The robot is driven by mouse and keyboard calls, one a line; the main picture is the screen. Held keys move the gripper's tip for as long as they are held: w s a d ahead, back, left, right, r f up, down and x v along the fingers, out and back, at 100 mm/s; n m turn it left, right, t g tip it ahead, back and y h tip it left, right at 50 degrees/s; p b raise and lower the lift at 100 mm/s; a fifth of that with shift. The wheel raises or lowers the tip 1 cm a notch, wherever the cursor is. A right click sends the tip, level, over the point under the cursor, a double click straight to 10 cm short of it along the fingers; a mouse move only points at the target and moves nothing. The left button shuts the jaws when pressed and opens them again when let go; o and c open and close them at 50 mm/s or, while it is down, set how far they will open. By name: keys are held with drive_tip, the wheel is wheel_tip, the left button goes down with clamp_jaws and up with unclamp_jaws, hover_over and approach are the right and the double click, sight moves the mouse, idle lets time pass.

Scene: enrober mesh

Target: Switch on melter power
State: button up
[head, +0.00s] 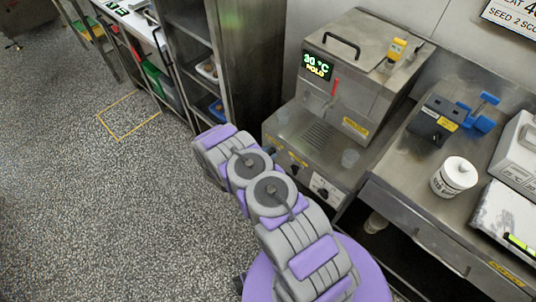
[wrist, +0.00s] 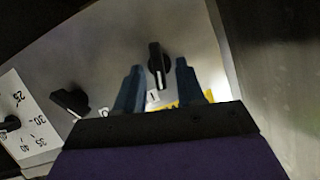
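The melter (head: 345,85) is a steel machine whose green display (head: 318,66) reads 30 °C HOLD. In the wrist view a black rotary knob (wrist: 157,62) stands on its steel front panel (wrist: 110,50). The knob's white line is at its lower end, near a small "I" label; a "0" mark is partly visible further left. My gripper (wrist: 157,68) is open, with one blue-grey finger on each side of this knob and a visible gap to each. Whether the fingertips reach the knob's depth is unclear. In the head view my arm hides the gripper.
A second black knob (wrist: 70,101) and a numbered dial (wrist: 14,124) sit left on the panel. A yellow label is partly behind the right finger. A steel cabinet (head: 235,50) stands left of the melter. A counter (head: 400,190) with a white jar (head: 454,177) is right.

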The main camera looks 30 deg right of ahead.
clamp_jaws()
drive_tip(key=shift+r+p, duration=0.1)
drive_tip(key=shift+p, duration=0.2)
drive_tip(key=m+p, duration=0.1)
drive_tip(key=p, duration=0.2)
drive_tip(key=shift+s+r+t, duration=0.1)
drive_tip(key=shift+s+t, duration=0.1)
drive_tip(key=shift+t, duration=0.1)
drive_tip(key=m+p, duration=0.1)
drive_tip(key=p, duration=0.1)
drive_tip(key=shift+t+p, duration=0.4)
drive_tip(key=shift+f+p, duration=0.25)
drive_tip(key=shift+p, duration=0.05)
unclamp_jaws()
